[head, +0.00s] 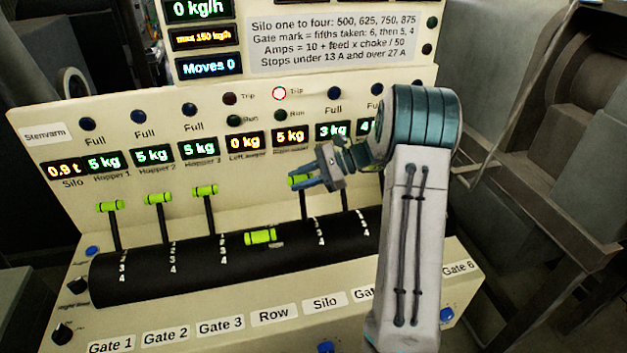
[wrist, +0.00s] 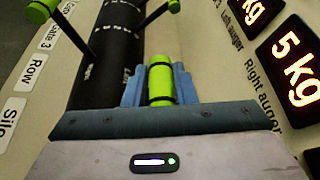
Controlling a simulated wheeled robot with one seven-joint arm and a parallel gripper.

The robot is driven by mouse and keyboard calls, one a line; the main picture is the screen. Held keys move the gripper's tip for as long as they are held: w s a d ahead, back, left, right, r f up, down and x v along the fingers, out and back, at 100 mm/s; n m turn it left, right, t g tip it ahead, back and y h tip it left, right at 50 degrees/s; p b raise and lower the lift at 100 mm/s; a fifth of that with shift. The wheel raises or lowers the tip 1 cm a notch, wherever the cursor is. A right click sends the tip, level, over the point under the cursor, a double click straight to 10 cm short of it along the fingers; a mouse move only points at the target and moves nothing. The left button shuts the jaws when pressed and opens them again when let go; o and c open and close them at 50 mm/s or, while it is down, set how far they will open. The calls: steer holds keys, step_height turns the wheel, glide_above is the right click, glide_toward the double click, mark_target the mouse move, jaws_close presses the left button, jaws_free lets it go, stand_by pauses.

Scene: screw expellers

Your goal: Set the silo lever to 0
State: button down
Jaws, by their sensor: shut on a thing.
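The silo lever is a dark stem with a bright green cross handle (head: 297,181), in the column above the "Silo" label (head: 325,302). It stands raised like the gate levers to its left, its stem rising from the black drum. My gripper (head: 305,183) is at the top of this lever, shut on the green handle. In the wrist view the green handle (wrist: 160,82) sits between my blue fingers (wrist: 160,88). The lever's exact mark cannot be read here.
Green-handled levers for Gate 1 (head: 110,206), Gate 2 (head: 157,198) and Gate 3 (head: 205,190) stand raised to the left. The Row lever (head: 260,236) is tipped forward, low on the black drum (head: 150,272). My arm hides the panel's right part. A red Trip lamp (head: 279,93) is lit.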

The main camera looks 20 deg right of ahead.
steer(key=shift+d+f, duration=0.1)
steer(key=shift+f, duration=0.25)
steer(key=c, duration=1.2)
jaws_free()
steer(key=shift+w, duration=0.15)
steer(key=shift+c, duration=0.2)
steer(key=shift+r, duration=0.1)
steer(key=b+v, duration=0.2)
steer(key=v, duration=1.1)
steer(key=shift+d+b, duration=0.35)
steer(key=shift+d, duration=0.05)
steer(key=shift+r, duration=0.1)
